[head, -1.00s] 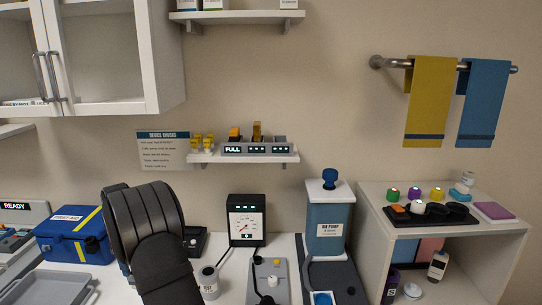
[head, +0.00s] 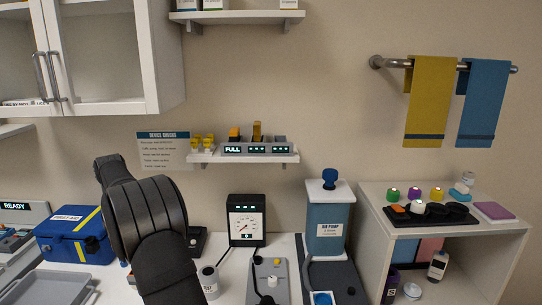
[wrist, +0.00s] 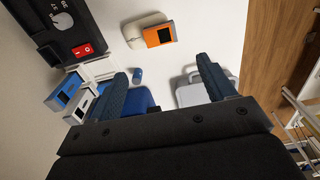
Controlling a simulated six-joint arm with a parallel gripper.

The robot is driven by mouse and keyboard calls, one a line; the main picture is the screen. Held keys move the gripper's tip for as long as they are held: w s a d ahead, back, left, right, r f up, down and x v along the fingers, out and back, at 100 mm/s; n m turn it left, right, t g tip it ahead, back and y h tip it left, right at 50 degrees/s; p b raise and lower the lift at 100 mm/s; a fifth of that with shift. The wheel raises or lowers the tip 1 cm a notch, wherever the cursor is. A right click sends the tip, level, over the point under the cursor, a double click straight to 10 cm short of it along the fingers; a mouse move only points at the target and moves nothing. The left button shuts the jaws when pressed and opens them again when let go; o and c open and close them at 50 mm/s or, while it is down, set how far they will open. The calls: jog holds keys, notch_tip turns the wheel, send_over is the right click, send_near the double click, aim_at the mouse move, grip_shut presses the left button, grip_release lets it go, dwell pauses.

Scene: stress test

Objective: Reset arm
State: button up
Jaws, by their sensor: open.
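My gripper (wrist: 165,88) is open and empty in the wrist view, its two dark blue fingers wide apart. Between and beyond the fingers are a white surface, part of a blue case (wrist: 138,97) and a grey tray (wrist: 192,92). In the head view my black arm rises in front of the white counter, left of the gauge box. The fingers cannot be made out in the head view.
A blue first-aid case (head: 72,233) and a grey tray (head: 55,287) lie left of my arm. A gauge box (head: 246,221), a white cup (head: 208,282) and an air pump (head: 327,232) stand to the right. A shelf (head: 243,157) hangs behind.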

notch_tip(320, 180, down, 13)
jog(key=shift+r, duration=0.15)
jog(key=r, duration=0.5)
jog(key=shift+w+d, duration=0.1)
jog(key=shift+d, duration=0.15)
jog(key=d+r, duration=0.7)
jog(key=d, duration=0.4)
jog(key=s+a+f+n, duration=0.2)
jog(key=s+a+f, duration=0.15)
jog(key=s, duration=0.25)
jog(key=s+a+f+n, duration=0.1)
jog(key=s+a+f, duration=0.1)
jog(key=s+a, duration=0.3)
jog(key=s+a+f, duration=0.1)
jog(key=a+f, duration=0.1)
jog(key=a, duration=0.1)
jog(key=s+a+f, duration=0.2)
jog(key=a, duration=0.1)
jog(key=s+a+f, duration=0.1)
jog(key=a+f, duration=0.1)
jog(key=a, duration=0.1)
jog(key=shift+s+a+f, duration=0.1)
jog(key=shift+s+f, duration=0.05)
notch_tip(320, 180, down, 2)
jog(key=shift+f, duration=0.65)
